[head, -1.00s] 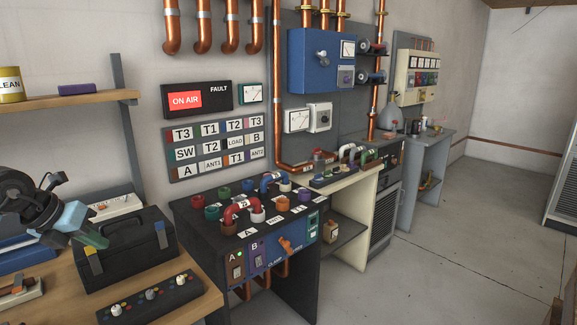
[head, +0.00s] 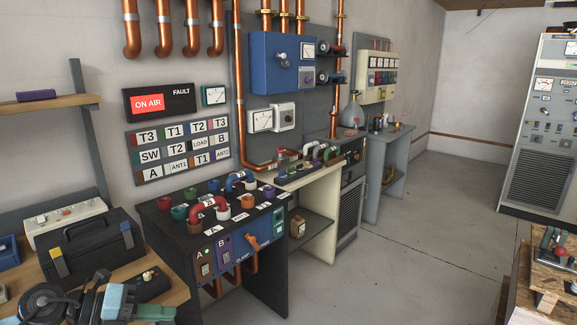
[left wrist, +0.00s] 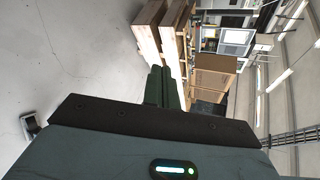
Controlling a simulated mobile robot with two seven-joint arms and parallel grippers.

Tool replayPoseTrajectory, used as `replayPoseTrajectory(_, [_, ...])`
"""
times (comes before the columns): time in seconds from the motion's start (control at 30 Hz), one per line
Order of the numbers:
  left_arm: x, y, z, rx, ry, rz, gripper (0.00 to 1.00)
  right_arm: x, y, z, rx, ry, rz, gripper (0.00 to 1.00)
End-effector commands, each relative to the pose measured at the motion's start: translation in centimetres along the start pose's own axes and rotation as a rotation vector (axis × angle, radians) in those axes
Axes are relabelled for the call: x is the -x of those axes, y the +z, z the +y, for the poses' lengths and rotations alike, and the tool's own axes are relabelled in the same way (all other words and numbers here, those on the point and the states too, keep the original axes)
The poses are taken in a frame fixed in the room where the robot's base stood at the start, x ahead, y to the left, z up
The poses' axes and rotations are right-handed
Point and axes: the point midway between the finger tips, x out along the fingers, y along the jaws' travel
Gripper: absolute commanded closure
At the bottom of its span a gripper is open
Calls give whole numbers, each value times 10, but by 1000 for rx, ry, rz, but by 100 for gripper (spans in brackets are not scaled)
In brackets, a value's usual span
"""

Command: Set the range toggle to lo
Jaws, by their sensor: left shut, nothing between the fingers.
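No toggle marked range or lo can be made out in either view; any such lettering is too small to read. A blue wall box (head: 268,75) carries a small pale handle and a meter. Below it are a white meter (head: 262,120) and a grey box with a dark knob (head: 284,117). My left gripper (head: 158,313) is at the bottom left of the head view, above the wooden bench, far from the wall boxes. In the left wrist view its green fingers (left wrist: 163,88) are together and empty. My right gripper is not in view.
A black toolbox (head: 92,250) and a white meter case (head: 60,222) stand on the bench. A dark patch console (head: 170,232) with coloured sockets stands beyond. A tall grey rack (head: 540,150) and a wooden crate (head: 545,280) stand at right. The floor between is clear.

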Motion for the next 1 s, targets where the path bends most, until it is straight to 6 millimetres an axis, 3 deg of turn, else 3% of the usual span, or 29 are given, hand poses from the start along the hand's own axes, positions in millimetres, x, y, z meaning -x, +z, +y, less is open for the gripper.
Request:
replayPoseTrajectory(0.03, [-17,-18,-2,76,-89,-6,100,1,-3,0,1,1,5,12])
replayPoseTrajectory(0.1, [-33,-36,-4,187,-203,-38,100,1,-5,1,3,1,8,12])
replayPoseTrajectory(0.27, [-55,-70,0,486,-412,-149,100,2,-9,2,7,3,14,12])
replayPoseTrajectory(0.37, [-62,-90,14,698,-501,-243,100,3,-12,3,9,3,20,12])
replayPoseTrajectory(0.57, [-64,-140,66,1160,-575,-470,100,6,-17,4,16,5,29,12])
replayPoseTrajectory(0.67, [-62,-177,100,1402,-558,-592,100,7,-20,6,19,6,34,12])
replayPoseTrajectory(0.8, [-57,-246,146,1743,-479,-760,100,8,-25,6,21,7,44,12])
replayPoseTrajectory(1.0, [-47,-346,183,2124,-315,-932,100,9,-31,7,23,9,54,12])
